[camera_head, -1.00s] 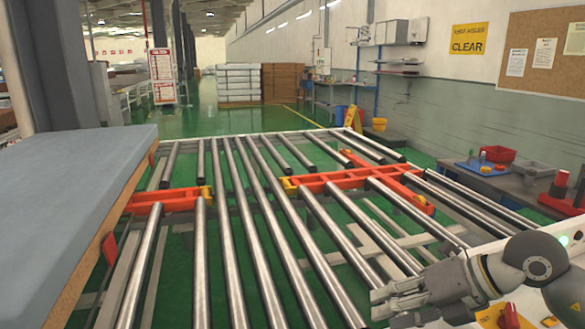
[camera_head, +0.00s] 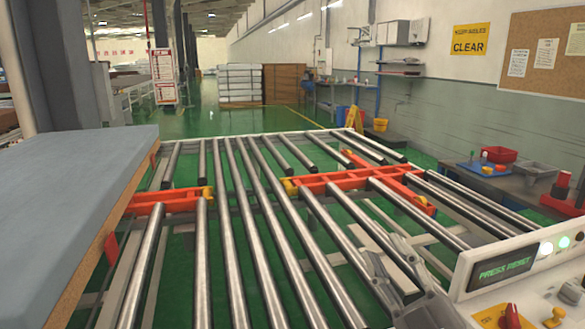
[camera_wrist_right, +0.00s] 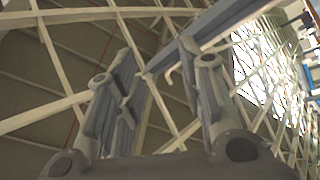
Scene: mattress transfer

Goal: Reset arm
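My right gripper (camera_head: 396,264) is at the lower middle of the head view, over the right part of the roller conveyor (camera_head: 262,222) and left of the control panel. Its fingers point upward and stand apart. In the right wrist view the open gripper (camera_wrist_right: 160,75) has nothing between its fingers, with ceiling beams behind. The control panel (camera_head: 480,283) at the lower right has a screen (camera_head: 505,267) reading "PRESS RESET", a red button (camera_head: 511,317) and a yellow button (camera_head: 555,318). A grey mattress-like slab (camera_head: 70,185) lies at the left. My left gripper is not in view.
Orange transfer frames (camera_head: 350,181) sit among the rollers. A workbench (camera_head: 520,185) with a red bin (camera_head: 498,154) stands behind the conveyor at the right. Green floor is open beyond the conveyor.

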